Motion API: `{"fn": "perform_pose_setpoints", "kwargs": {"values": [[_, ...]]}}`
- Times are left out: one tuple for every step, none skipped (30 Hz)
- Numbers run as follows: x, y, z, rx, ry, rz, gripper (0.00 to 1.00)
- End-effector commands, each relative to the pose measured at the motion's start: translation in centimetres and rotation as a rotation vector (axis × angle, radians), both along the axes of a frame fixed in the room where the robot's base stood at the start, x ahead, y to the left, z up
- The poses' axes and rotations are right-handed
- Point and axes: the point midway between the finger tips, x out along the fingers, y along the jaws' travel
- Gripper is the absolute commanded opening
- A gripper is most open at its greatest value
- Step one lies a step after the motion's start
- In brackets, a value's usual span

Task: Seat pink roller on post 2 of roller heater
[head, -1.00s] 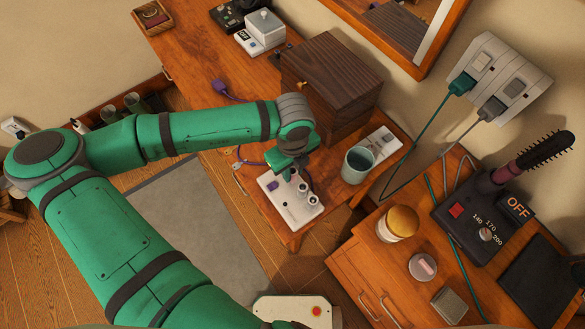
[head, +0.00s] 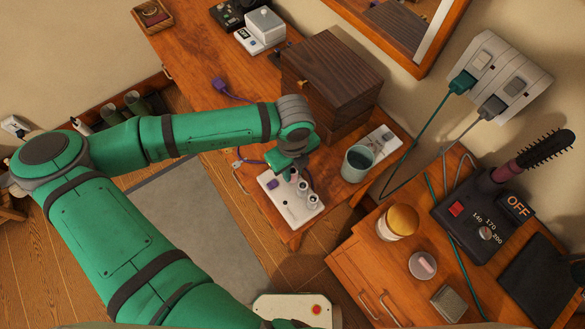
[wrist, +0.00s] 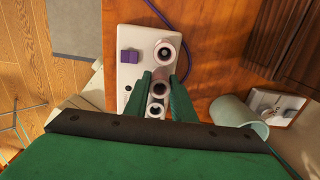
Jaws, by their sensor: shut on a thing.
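The roller heater (head: 290,214) is a white box with a purple switch (wrist: 128,57) and a row of upright metal posts, on the wooden desk. My gripper (wrist: 160,80) is over the row, its green fingers shut on the pale pink roller (wrist: 158,89), which is upright with its open end toward the wrist camera. One round post top (wrist: 163,49) shows beyond the fingertips and another (wrist: 155,109) shows nearer my palm. In the head view my gripper (head: 292,169) covers the switch-side end of the row. I cannot tell whether the roller touches a post.
A dark wooden box (head: 331,84) stands behind. A purple cable (wrist: 176,28) runs from the heater. The lower cabinet at right holds a jar (head: 398,223) and a hot-brush station (head: 480,215).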

Motion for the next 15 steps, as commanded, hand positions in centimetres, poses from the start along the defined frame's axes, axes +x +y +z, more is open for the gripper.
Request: {"fn": "perform_pose_setpoints", "kwargs": {"values": [[0.01, -0.01, -0.06, 0.0, 0.0, 0.0, 0.01], [0.01, -0.01, -0.09, 0.0, 0.0, 0.0, 0.01], [0.01, -0.01, -0.13, 0.0, 0.0, 0.0, 0.01], [0.01, -0.01, -0.17, 0.0, 0.0, 0.0, 0.01], [0.01, -0.01, -0.2, 0.0, 0.0, 0.0, 0.01], [0.01, -0.01, -0.24, 0.0, 0.0, 0.0, 0.01], [0.01, -0.01, -0.27, 0.0, 0.0, 0.0, 0.01], [0.01, 0.0, -0.3, 0.0, 0.0, 0.0, 0.01], [0.01, 0.0, -0.34, 0.0, 0.0, 0.0, 0.01], [0.01, -0.01, -0.37, 0.0, 0.0, 0.0, 0.01], [0.01, 0.0, -0.4, 0.0, 0.0, 0.0, 0.01], [0.01, -0.01, -0.45, 0.0, 0.0, 0.0, 0.01], [0.01, -0.01, -0.48, 0.0, 0.0, 0.0, 0.01], [0.01, -0.01, -0.51, 0.0, 0.0, 0.0, 0.01], [0.01, -0.01, -0.55, 0.0, 0.0, 0.0, 0.01]]}}
